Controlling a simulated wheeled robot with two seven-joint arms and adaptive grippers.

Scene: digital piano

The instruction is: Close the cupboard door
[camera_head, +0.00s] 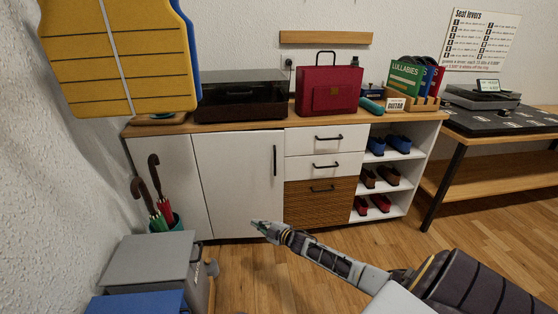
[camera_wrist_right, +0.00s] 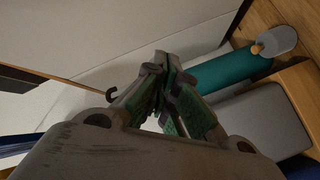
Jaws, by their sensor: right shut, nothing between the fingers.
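The white cupboard door (camera_head: 235,185) is in the lower left part of the cabinet in the head view, with a vertical black handle (camera_head: 275,160) near its right edge. It looks flush or nearly so; I cannot tell whether a small gap is left. My right gripper (camera_head: 265,228) is low in front of the door's bottom right corner, below the handle. I cannot tell whether it touches the door. In the right wrist view its green-padded fingers (camera_wrist_right: 166,68) come together at the tips, with nothing between them. My left gripper is out of view.
Left of the door stand umbrellas (camera_head: 157,195) in a teal holder and a grey box (camera_head: 150,260). Drawers (camera_head: 325,140) and shoe shelves (camera_head: 385,180) are to the right. A large yellow panel (camera_head: 120,60) hangs in the upper left foreground. Wooden floor (camera_head: 365,240) lies open at right.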

